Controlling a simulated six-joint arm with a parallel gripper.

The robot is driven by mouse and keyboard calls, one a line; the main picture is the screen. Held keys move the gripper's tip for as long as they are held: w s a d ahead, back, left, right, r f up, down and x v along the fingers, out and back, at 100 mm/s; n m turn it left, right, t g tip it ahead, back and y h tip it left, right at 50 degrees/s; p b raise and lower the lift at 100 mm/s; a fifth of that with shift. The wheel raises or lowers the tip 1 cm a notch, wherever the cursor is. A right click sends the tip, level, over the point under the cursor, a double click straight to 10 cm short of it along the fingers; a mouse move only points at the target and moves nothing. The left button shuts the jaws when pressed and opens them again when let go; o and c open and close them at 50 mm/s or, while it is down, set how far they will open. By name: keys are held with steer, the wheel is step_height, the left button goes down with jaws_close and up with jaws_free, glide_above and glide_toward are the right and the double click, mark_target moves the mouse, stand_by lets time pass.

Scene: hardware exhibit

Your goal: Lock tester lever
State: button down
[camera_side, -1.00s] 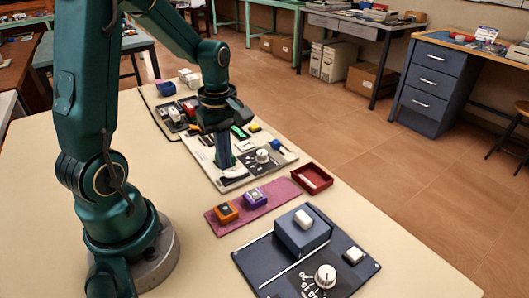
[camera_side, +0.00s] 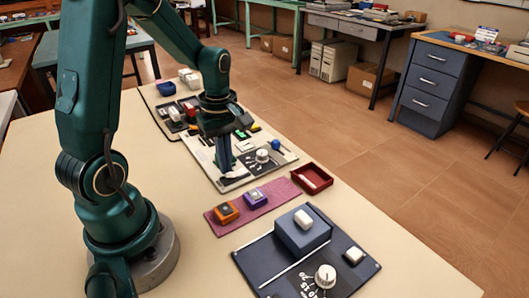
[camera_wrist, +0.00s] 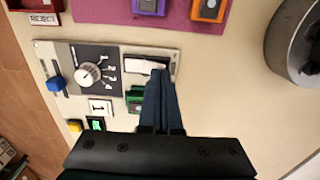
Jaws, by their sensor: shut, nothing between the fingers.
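The tester panel (camera_wrist: 60,100) is a pale plate with a black dial face and a white knob (camera_wrist: 88,75). A white lever-like piece (camera_wrist: 140,65) sits in a dark frame at the panel's upper right in the wrist view; I take it as the tester lever. My gripper (camera_wrist: 159,74) is shut and empty, its fingertips over or against the right end of this piece; I cannot tell if they touch. In the side view my gripper (camera_side: 226,172) points down at the panel's near-left part (camera_side: 231,186) and partly hides the piece.
A blue knob (camera_wrist: 55,83), green switch (camera_wrist: 134,100) and yellow button (camera_wrist: 75,125) are close by on the panel. A purple mat (camera_side: 275,197) with two small blocks, a red tray (camera_side: 322,187) and a dark timer panel (camera_side: 255,266) lie nearer the camera. Bare table is to the left.

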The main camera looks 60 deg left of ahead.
steer(key=shift+f, duration=0.55)
steer(key=shift+r, duration=3.5)
steer(key=shift+m, duration=0.6)
steer(key=shift+s+d+f+m, duration=0.2)
steer(key=shift+s+m, duration=0.1)
steer(key=shift+m, duration=0.4)
steer(key=s+d+r+m+t, duration=0.2)
steer(key=s+d+r+m, duration=0.1)
steer(key=d+m, duration=0.2)
steer(key=s+d+r+m+t, duration=0.2)
steer(key=d+m, duration=0.4)
steer(key=m, duration=0.4)
steer(key=shift+s+r+t, duration=0.4)
steer(key=shift+r+t, duration=0.3)
steer(key=shift+t, duration=0.1)
